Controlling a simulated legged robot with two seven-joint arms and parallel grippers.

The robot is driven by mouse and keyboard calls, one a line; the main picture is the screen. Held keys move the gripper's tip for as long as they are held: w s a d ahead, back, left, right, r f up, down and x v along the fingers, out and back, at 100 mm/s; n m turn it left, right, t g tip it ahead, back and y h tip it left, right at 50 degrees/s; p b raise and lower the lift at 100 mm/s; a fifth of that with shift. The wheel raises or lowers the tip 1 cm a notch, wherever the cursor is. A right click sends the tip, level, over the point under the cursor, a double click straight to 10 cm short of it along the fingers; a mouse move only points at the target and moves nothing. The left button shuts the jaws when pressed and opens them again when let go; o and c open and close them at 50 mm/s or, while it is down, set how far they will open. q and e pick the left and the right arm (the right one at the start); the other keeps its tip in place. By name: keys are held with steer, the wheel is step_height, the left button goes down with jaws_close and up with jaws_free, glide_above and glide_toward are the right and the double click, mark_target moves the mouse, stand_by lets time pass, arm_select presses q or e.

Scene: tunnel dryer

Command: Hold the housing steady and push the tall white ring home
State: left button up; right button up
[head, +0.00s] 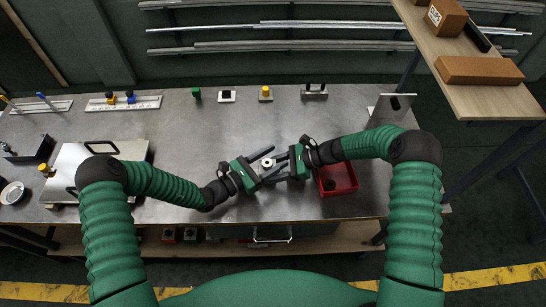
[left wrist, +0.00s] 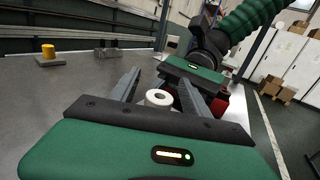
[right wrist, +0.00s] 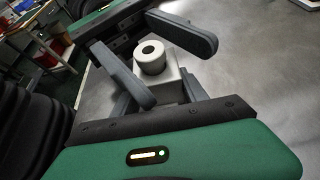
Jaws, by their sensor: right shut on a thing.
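The tall white ring (right wrist: 151,57) stands upright on top of the pale grey block-shaped housing (right wrist: 172,83) in the right wrist view. How deep the ring sits cannot be told. The ring also shows in the head view (head: 267,162) and the left wrist view (left wrist: 158,97). My right gripper (head: 277,164) is shut on the housing, with a finger on either side of it. My left gripper (head: 270,163) faces it from the left, open. Its fingers pass on both sides of the ring, apart from it. The housing's lower part is partly hidden by fingers.
A red bin (head: 352,178) with a dark item stands just right of my right gripper. Several small fixtures, including a green block (head: 196,93) and a yellow-topped piece (head: 265,93), line the bench's back edge. The metal bench between is clear.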

arm_select(q)
steer(key=v, duration=1.2)
steer(key=shift+a+f, duration=0.1)
arm_select(e)
steer(key=o, duration=1.4)
steer(key=shift+c, duration=0.2)
